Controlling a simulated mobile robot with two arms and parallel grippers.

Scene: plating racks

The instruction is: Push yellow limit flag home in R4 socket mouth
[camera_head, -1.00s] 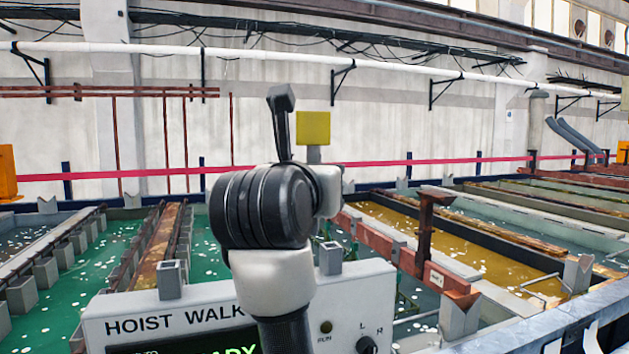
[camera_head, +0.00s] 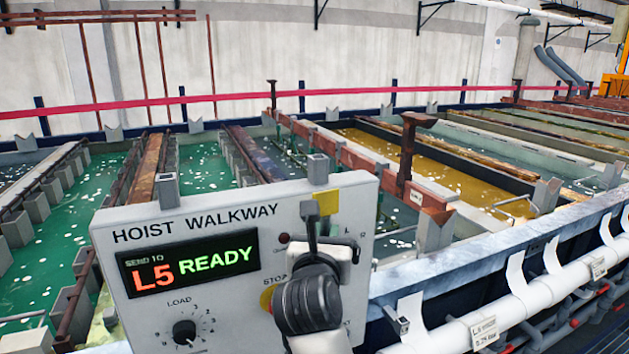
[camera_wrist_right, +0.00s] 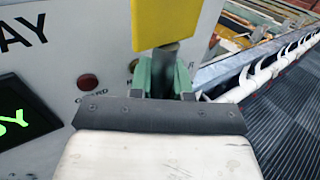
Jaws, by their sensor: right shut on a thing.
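The yellow limit flag (camera_head: 327,202) is a small yellow plate on a grey stem. My right gripper (camera_head: 322,233) is shut on the stem and holds the flag upright, with the plate above the fingers. In the head view, the flag appears in front of the upper right of the control box, below the right one of its two top sockets (camera_head: 318,168). The left top socket (camera_head: 167,188) looks empty. In the right wrist view, the flag (camera_wrist_right: 172,22) rises from the green-padded fingers (camera_wrist_right: 163,78). No R4 label is readable. My left gripper is out of view.
The grey hoist walkway control box (camera_head: 236,222) has a lit display reading "L5 READY" (camera_head: 190,262) and a load knob (camera_head: 184,332). Behind it lie green and amber tanks with rack rails (camera_head: 350,165). A white pipe (camera_head: 530,295) runs along the right.

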